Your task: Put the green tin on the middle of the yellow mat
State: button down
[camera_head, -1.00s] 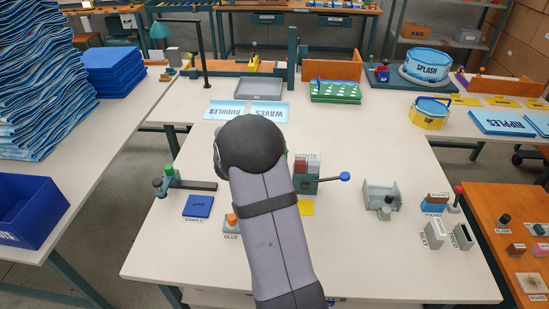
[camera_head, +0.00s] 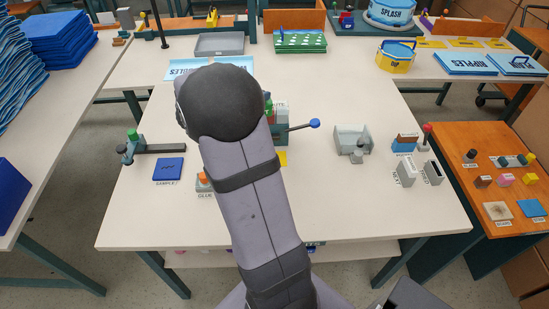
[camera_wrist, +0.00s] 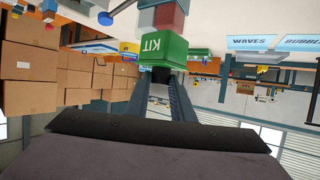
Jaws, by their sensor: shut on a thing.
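The green tin (camera_wrist: 165,50), marked KIT, sits at my gripper's fingertips (camera_wrist: 161,78) in the wrist view. The gripper is shut on it; a dark piece shows between the fingers at the tin's near end. In the head view my arm hides the gripper and nearly all of the tin; only a sliver of green shows beside the arm. A small yellow mat (camera_head: 281,158) lies on the white table just right of my arm, partly hidden by it.
A grey fixture (camera_head: 353,140) is farther right. A blue sample mat (camera_head: 168,169) and an orange-topped glue pot (camera_head: 203,181) are left. The front of the white table (camera_head: 370,205) is clear.

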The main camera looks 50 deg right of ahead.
jog(key=shift+s+f+m+g+b, duration=0.4)
jog(key=shift+s+f+b, duration=0.55)
jog(key=shift+f, duration=1.85)
jog(key=shift+s+f+m+g+b, duration=0.35)
jog(key=shift+s+f+b, duration=0.6)
jog(key=shift+f, duration=1.8)
jog(key=shift+s+f+m+g+b, duration=0.25)
jog(key=shift+s+f+g+b, duration=0.5)
jog(key=shift+f, duration=2.05)
jog(key=shift+s+f, duration=0.2)
jog(key=c, duration=1.5)
grip_release()
jog(key=shift+c, duration=0.2)
jog(key=shift+r, duration=0.1)
jog(key=shift+r, duration=0.15)
jog(key=v, duration=1.2)
jog(key=shift+s, duration=0.15)
